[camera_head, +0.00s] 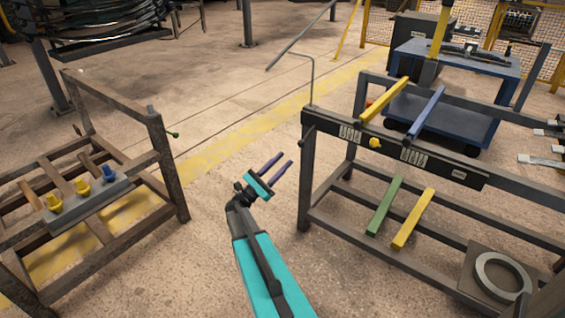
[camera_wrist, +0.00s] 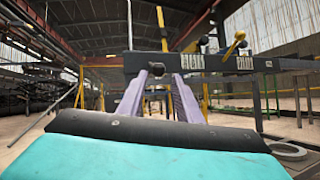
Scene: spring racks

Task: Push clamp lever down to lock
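My gripper (camera_head: 284,160) is over the floor between two racks, left of the right-hand rack (camera_head: 303,185). Its two purple fingers are apart with nothing between them. They also show apart in the wrist view (camera_wrist: 157,80), pointing toward the rack's dark labelled beam (camera_wrist: 200,62). The beam (camera_head: 455,168) carries a yellow knob (camera_head: 375,143). A thin bent rod (camera_head: 313,80) stands up at the beam's left end, and a short dark handle (camera_head: 307,134) sits just below it. I cannot tell which part is the clamp lever. The gripper touches none of these.
Yellow (camera_head: 385,101) and blue (camera_head: 427,112) bars lie across the rack top. Green (camera_head: 384,206) and yellow (camera_head: 413,218) bars lie lower, near a grey ring (camera_head: 503,277). The left rack (camera_head: 165,165) holds yellow and blue pieces. The floor between the racks is clear.

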